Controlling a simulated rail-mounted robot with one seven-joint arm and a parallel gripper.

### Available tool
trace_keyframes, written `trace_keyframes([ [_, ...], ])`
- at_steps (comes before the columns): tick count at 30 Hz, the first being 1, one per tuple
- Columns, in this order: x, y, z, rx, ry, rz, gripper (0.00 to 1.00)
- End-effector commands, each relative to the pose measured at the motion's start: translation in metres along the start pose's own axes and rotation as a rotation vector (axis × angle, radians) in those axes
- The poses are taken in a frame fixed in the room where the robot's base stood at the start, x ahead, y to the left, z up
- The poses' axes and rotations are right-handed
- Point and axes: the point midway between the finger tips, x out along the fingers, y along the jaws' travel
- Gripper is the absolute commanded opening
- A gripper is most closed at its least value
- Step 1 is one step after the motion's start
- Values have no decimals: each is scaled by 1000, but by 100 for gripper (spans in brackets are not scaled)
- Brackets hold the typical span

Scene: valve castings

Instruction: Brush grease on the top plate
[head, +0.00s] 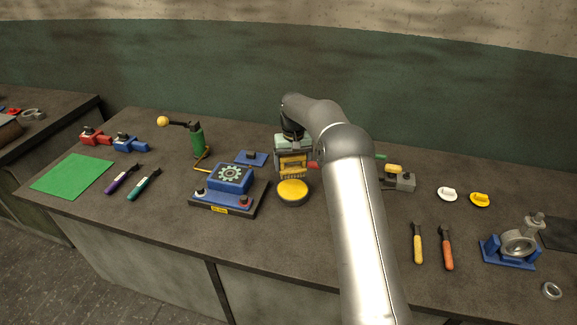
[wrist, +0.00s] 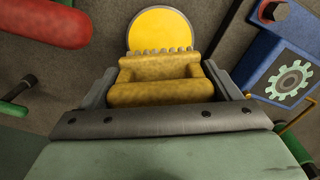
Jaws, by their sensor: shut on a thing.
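My gripper (head: 292,150) points down near the middle of the bench, shut on an ochre-yellow block (wrist: 155,92) with a row of bumps along its far edge; it looks like a brush. The grey fingers flank it in the wrist view. A round pot with a yellow top (head: 292,190) stands just in front of and below it; the yellow disc (wrist: 161,30) also shows in the wrist view. I cannot tell whether they touch. Left of the pot, a blue block with a pale gear mark (head: 231,177) sits on a dark base. Which surface is the top plate is not certain.
A green hand pump (head: 197,140) with a yellow knob stands behind left. A red handle (wrist: 48,22) is close to my gripper in the wrist view. A green mat (head: 72,175) and two tools lie left. Brushes (head: 417,243), caps and a blue-based valve fixture (head: 512,252) lie right.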

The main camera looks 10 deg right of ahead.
Motion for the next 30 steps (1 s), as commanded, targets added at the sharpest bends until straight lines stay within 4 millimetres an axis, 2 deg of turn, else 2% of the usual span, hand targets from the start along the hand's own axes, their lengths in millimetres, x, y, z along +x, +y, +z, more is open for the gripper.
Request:
trace_keyframes([
  [15, 51, 0, 0, -1, 1, 0, 65],
  [30, 55, 0, 0, -1, 2, 0, 65],
])
